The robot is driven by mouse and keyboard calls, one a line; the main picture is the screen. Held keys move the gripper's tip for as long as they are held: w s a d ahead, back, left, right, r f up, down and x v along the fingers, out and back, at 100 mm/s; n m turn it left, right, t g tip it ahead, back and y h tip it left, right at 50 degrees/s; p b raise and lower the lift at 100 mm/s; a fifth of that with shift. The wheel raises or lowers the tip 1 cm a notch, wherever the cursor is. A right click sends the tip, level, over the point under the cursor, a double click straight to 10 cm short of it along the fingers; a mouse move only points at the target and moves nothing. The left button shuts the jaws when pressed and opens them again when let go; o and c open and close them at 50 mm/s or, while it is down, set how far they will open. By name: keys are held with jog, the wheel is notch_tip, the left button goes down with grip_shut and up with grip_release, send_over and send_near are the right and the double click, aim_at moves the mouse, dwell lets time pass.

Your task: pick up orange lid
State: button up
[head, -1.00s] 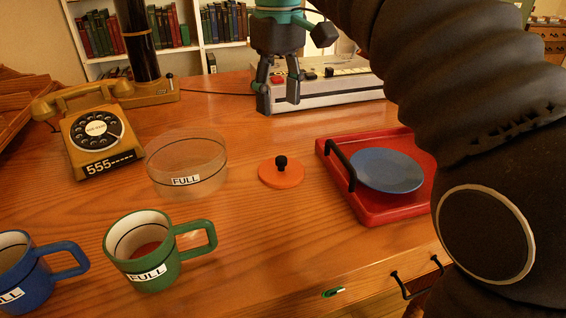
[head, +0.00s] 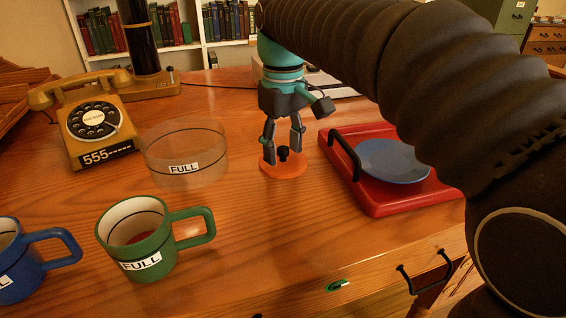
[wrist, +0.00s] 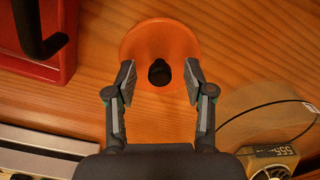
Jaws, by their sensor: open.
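The orange lid (head: 284,167) lies flat on the wooden desk, between the clear bowl and the red tray. Its black knob (head: 283,152) points up. My gripper (head: 283,158) is open, pointing down at the lid with a finger on each side of the knob. In the wrist view the orange lid (wrist: 160,42) shows ahead of the fingers, and the knob (wrist: 159,73) sits between the two fingertips of my gripper (wrist: 159,78), apart from both. Whether the fingertips touch the lid's top I cannot tell.
A clear bowl (head: 186,153) labelled FULL stands left of the lid. A red tray (head: 400,202) with a black handle and a blue plate (head: 392,160) is close on the right. A green mug (head: 140,238), a blue mug (head: 18,262) and a telephone (head: 96,122) stand further left.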

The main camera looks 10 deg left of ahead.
jog(key=shift+f, duration=0.35)
grip_shut()
jog(key=shift+r, duration=0.1)
